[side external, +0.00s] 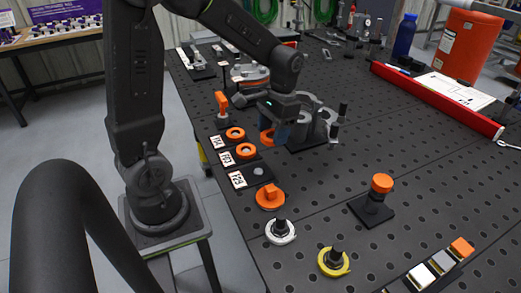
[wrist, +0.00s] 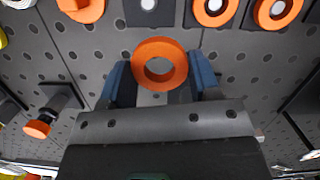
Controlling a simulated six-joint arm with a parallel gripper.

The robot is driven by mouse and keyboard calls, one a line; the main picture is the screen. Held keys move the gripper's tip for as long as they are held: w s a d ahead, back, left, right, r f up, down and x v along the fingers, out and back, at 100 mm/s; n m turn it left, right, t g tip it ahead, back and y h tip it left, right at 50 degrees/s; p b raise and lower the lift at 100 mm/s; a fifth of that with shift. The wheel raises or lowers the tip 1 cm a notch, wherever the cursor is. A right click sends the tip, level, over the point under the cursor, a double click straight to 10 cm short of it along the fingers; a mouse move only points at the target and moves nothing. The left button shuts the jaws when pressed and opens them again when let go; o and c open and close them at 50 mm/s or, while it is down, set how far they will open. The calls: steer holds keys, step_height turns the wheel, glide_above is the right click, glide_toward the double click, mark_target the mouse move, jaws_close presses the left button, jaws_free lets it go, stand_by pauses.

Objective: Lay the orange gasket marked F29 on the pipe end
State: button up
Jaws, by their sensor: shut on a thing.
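My gripper (side external: 280,128) is shut on an orange ring gasket (side external: 266,138), held above the bench. In the wrist view the gasket (wrist: 160,44) sits between the two blue fingers of my gripper (wrist: 160,80), its hole open. The label F29 (side external: 237,180) stands beside a dark pad (side external: 259,172) that has a pale disc and no ring on it. Grey cylindrical pipe-like parts (side external: 318,122) stand on a dark base just right of my gripper, partly hidden by it. I cannot tell for sure which part is the pipe end.
Two other orange rings (side external: 245,151) (side external: 235,133) lie on labelled pads. An orange knobbed piece (side external: 270,197), a white-ringed fitting (side external: 280,232), a yellow-ringed fitting (side external: 333,262) and an orange-capped post (side external: 381,184) stand nearer. A red-edged board (side external: 430,98) lies right.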

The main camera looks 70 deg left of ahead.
step_height(320, 180, up, 7)
glide_above(301, 117)
steer(key=shift+a+f, duration=0.1)
steer(key=shift+f, duration=1.55)
steer(key=shift+f, duration=1.95)
steer(key=o, duration=1.2)
steer(key=shift+r, duration=0.2)
steer(key=shift+w+r, duration=0.15)
steer(key=shift+r, duration=0.55)
steer(key=shift+w+r, duration=0.15)
steer(key=shift+r, duration=2.5)
